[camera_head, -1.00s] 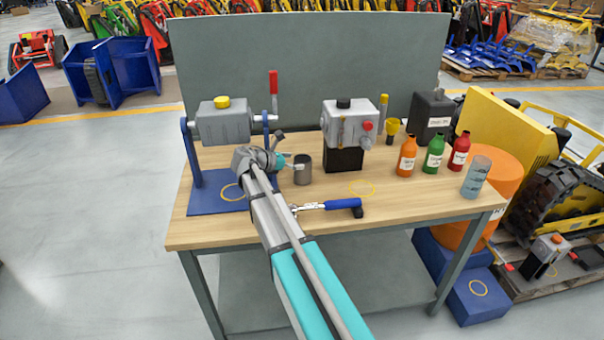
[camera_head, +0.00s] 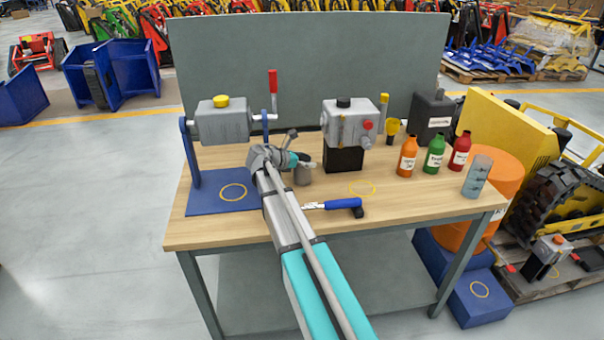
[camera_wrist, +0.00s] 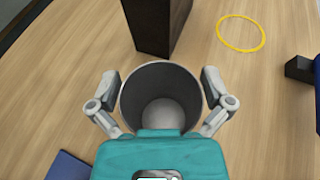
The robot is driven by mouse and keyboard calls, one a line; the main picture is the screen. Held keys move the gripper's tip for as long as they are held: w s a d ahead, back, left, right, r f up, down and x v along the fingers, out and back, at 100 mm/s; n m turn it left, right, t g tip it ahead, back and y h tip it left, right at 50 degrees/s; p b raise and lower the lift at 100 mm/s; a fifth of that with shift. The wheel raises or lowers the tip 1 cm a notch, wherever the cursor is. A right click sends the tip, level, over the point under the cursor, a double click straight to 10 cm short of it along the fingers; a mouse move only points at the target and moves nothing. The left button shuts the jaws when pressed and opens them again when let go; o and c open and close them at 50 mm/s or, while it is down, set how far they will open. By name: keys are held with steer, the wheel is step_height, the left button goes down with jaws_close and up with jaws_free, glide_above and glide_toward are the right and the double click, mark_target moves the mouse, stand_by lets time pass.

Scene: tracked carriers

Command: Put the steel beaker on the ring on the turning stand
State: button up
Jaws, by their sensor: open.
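The steel beaker (camera_head: 303,176) is a dark grey, open-topped cup on the wooden table, partly hidden by my gripper (camera_head: 298,162). In the wrist view I look down into the beaker (camera_wrist: 160,108). The fingers of my gripper (camera_wrist: 160,82) are open, one on each side of it; I cannot tell whether they touch it. The turning stand (camera_head: 194,180) is blue, holding a grey housing (camera_head: 222,124) with a yellow cap. A yellow ring (camera_head: 233,201) lies bare on its blue base, left of my gripper.
A grey unit on a dark block (camera_head: 343,160) stands just behind and right of the beaker. Another yellow ring (camera_head: 362,195) and a blue-handled tool (camera_head: 343,204) lie to the right. Several bottles and a translucent cup (camera_head: 476,177) stand farther right. A grey panel (camera_head: 310,60) closes the back.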

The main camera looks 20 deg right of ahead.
stand_by(0.3)
steer(key=c, duration=1.1)
steer(key=shift+r, duration=0.15)
step_height(320, 180, up, 3)
steer(key=p, duration=0.3)
steer(key=s+a+r+p, duration=0.1)
steer(key=s+r+p, duration=0.3)
steer(key=r+p, duration=0.1)
steer(key=shift+s+a+r+p, duration=0.2)
steer(key=shift+s+r+p, duration=0.2)
steer(key=shift+p, duration=0.15)
steer(key=s+a+r+p, duration=0.2)
steer(key=s+r+p, duration=0.2)
steer(key=s, duration=0.4)
steer(key=shift+s+a, duration=0.3)
steer(key=shift+s, duration=0.05)
